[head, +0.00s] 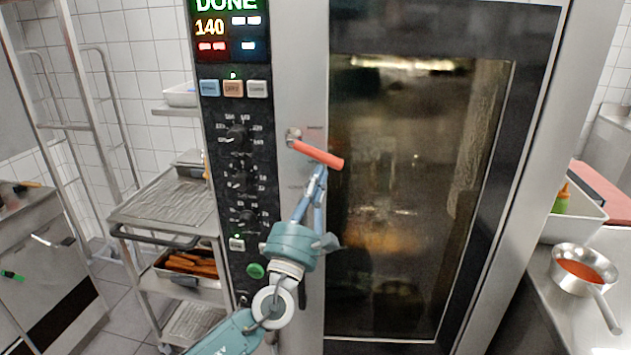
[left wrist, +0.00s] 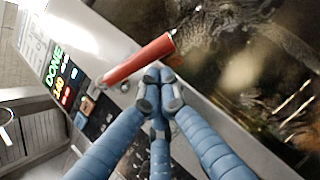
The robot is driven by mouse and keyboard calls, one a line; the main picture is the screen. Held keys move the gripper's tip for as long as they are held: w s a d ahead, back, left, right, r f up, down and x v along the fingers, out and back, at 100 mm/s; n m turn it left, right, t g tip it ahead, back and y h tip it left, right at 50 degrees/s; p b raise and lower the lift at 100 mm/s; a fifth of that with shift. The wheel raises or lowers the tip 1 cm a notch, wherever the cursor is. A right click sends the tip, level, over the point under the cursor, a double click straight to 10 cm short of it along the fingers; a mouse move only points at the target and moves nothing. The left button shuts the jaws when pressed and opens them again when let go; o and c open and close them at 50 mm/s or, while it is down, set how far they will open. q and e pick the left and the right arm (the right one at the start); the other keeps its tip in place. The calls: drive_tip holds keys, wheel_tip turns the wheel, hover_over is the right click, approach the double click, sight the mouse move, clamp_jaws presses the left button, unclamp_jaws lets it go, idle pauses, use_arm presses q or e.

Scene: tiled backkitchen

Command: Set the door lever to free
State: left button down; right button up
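The door lever (head: 318,153) is a red bar on a round pivot on the steel strip between the oven's control panel and its glass door. It points to the right and slightly down in the head view. It also shows in the left wrist view (left wrist: 140,60), just beyond the fingertips. My left gripper (head: 319,172) is just below the lever's outer half. In the left wrist view its blue fingers (left wrist: 158,90) have their tips together, with nothing visible between them. I cannot tell whether the tips touch the lever. My right gripper is not in view.
The oven's glass door (head: 415,200) appears closed. The control panel (head: 235,130) shows DONE and 140. Small markings beside the lever are too small to read. A steel trolley (head: 165,210) stands left; a saucepan of red sauce (head: 583,270) sits on the right counter.

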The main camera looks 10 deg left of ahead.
sight(331, 164)
use_arm(q)
drive_tip(key=d+r+n+y+b, duration=0.1)
drive_tip(key=n+y, duration=0.1)
drive_tip(key=r+n+y+b, duration=0.1)
drive_tip(key=n, duration=0.1)
drive_tip(key=d+r+n+t+y+b, duration=0.1)
drive_tip(key=n+y, duration=0.1)
drive_tip(key=n, duration=0.1)
drive_tip(key=shift+w+d+y+b, duration=0.15)
drive_tip(key=shift+d+y+b, duration=0.15)
drive_tip(key=shift+d+r, duration=0.1)
drive_tip(key=shift+r, duration=0.1)
drive_tip(key=shift+f, duration=0.1)
